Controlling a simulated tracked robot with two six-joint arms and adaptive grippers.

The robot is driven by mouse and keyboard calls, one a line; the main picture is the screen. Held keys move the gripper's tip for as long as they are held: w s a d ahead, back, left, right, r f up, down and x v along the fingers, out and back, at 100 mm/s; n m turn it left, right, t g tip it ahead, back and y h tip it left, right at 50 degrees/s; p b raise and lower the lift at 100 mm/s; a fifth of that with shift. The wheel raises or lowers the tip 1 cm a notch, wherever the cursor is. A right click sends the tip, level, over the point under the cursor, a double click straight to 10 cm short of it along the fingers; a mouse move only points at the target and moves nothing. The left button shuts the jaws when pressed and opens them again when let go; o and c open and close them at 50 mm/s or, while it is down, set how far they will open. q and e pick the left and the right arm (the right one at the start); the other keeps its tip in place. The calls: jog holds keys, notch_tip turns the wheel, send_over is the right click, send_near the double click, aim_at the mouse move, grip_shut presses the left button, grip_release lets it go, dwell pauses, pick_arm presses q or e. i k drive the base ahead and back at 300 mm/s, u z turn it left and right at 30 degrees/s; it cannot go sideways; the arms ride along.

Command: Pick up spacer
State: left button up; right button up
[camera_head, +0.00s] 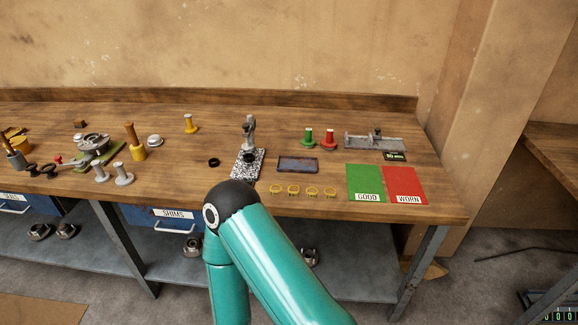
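No part is labelled as a spacer, and I cannot tell for sure which one it is. A small black ring (213,162) lies on the wooden bench, left of a gauge stand (247,163) with a speckled base. Another dark round part (249,156) sits on that base. Several yellow rings (294,190) lie in a row near the front edge. Neither gripper is in view. A teal arm of mine with a black joint rises from the bottom middle and hides part of the bench's front edge.
A shallow tray (297,165) lies right of the stand. Green GOOD (364,182) and red WORN (405,186) mats lie at the right. A grey fixture (374,141) with a small display stands behind them. Hubs and yellow-handled tools crowd the left. A SHIMS drawer (174,217) hangs below.

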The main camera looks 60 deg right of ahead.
aim_at(247, 155)
jog(key=k, duration=0.85)
jog(key=z, duration=0.95)
jog(key=i, duration=1)
jog(key=z, duration=0.05)
